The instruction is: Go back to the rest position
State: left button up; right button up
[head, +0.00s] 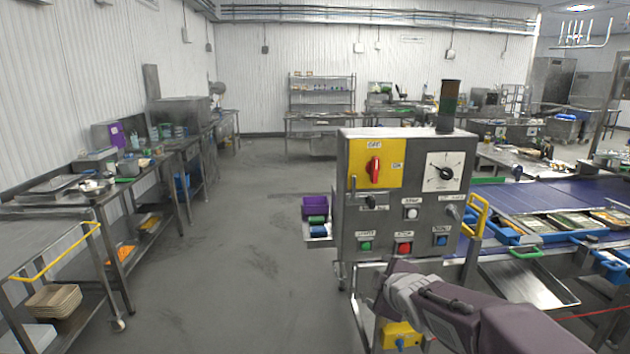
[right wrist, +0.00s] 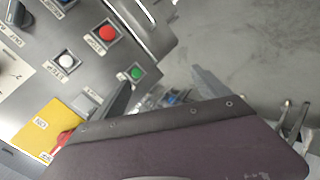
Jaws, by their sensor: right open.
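My right arm comes in from the lower right in the head view, its wrist in front of the lower part of a grey control box (head: 383,225). My right gripper (right wrist: 208,108) shows in the right wrist view with its fingers wide apart and nothing between them. The box has a red rotary switch (head: 375,169) on a yellow plate, a dial (head: 444,172) and green (head: 366,246), red (head: 405,248) and blue (head: 441,240) buttons. The red button also shows in the right wrist view (right wrist: 107,33). My left gripper is not in view.
A conveyor (head: 570,197) with food trays and blue bins stands at the right. A steel cart with a yellow handle (head: 60,250) and workbenches line the left. Purple, green and blue bins (head: 316,207) sit beside the box. The floor (head: 240,250) between is clear.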

jog(key=s+f+m+g, duration=0.5)
jog(key=s+f, duration=0.4)
jog(key=s, duration=0.3)
jog(key=s+f+m+g, duration=0.5)
jog(key=s+f+m, duration=0.3)
jog(key=s, duration=0.5)
notch_tip(320, 180, down, 2)
jog(key=shift+a+f, duration=0.1)
jog(key=shift+a, duration=0.3)
